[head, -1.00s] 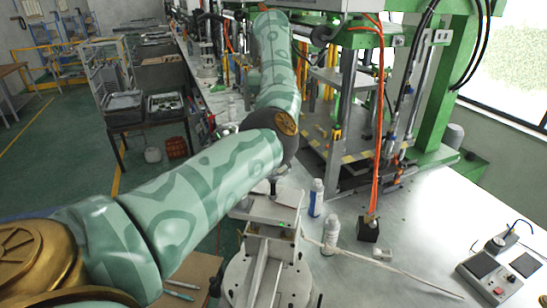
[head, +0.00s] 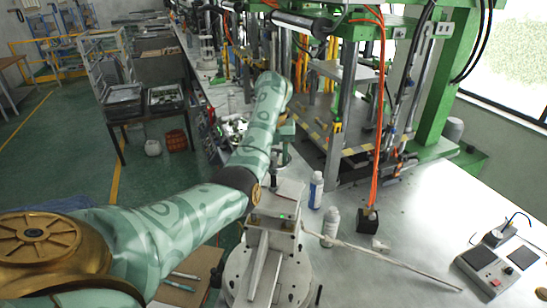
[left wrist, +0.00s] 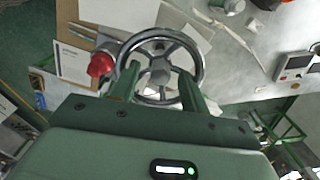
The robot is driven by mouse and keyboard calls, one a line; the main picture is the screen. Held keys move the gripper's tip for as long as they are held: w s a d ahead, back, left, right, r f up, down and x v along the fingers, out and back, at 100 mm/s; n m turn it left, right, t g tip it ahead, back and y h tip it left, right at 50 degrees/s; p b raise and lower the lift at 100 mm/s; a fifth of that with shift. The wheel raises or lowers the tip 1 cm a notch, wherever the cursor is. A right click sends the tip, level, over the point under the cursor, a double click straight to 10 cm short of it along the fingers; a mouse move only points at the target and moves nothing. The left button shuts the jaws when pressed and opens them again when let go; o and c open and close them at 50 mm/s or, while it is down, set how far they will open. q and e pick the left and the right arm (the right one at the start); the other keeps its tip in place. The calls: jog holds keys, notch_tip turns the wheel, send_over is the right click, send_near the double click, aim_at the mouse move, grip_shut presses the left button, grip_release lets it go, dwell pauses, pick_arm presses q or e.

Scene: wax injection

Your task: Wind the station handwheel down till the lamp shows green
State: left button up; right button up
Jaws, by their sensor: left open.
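The handwheel (left wrist: 162,44) shows in the left wrist view as a chrome rim with spokes and a grey hub. A red knob (left wrist: 100,64) stands at its left side. My left gripper (left wrist: 157,72) is open, its two green fingers apart over the near part of the wheel; I cannot tell whether they touch it. My right gripper is out of view.
A blue-labelled bottle (head: 316,190) and a white bottle (head: 330,227) stand right of the station. A control box (head: 488,270) lies at the right. The green press (head: 440,90) stands behind.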

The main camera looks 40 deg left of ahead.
pick_arm(q)
jog(key=shift+f, duration=0.45)
grip_shut()
